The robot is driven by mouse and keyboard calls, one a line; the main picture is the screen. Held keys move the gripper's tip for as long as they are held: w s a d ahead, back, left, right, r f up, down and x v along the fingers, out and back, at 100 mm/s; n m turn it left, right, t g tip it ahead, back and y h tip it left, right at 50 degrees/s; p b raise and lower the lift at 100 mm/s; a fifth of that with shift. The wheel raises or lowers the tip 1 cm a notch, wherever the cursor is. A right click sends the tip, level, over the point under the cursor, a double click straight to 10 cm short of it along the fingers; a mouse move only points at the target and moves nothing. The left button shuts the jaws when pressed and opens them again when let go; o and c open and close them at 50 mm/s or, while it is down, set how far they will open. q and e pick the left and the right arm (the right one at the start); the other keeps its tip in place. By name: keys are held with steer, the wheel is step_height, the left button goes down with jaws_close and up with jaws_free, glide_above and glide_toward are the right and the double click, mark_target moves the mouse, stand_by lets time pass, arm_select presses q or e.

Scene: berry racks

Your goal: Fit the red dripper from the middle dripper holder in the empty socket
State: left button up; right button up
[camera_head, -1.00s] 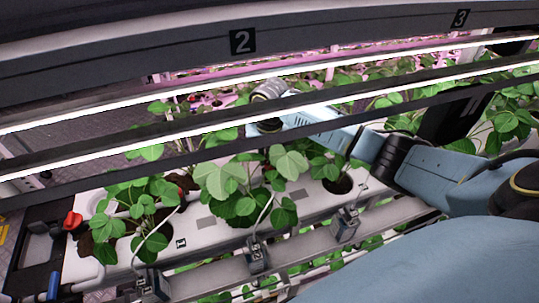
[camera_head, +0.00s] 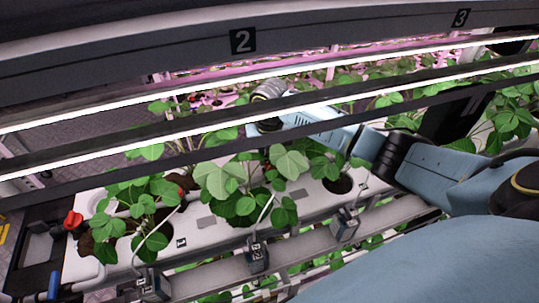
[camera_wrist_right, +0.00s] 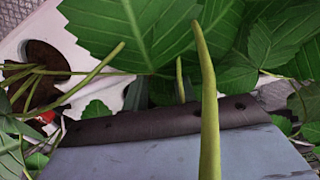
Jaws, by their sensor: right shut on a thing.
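My right gripper (camera_head: 266,126) reaches down behind the light bar over the middle plant (camera_head: 238,183). Its jaws are hidden by leaves. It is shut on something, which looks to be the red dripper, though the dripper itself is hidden. The middle dripper holder (camera_head: 257,256), marked 2, is on the front rail, and a white tube (camera_head: 266,212) rises from it into the leaves. In the right wrist view a green stem (camera_wrist_right: 208,90) and large leaves block the fingertips. I cannot make out the empty socket. My left gripper is not in view.
Holders stand to the left (camera_head: 151,286) and right (camera_head: 345,225) on the rail. A white planter (camera_head: 205,228) carries the plants. A round dark hole (camera_head: 338,184) is at right. A red knob (camera_head: 73,220) is at left. Lit light bars (camera_head: 150,138) cross above.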

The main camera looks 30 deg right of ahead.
steer(key=shift+f, duration=0.5)
stand_by(0.9)
steer(key=shift+f, duration=0.15)
steer(key=o, duration=1.4)
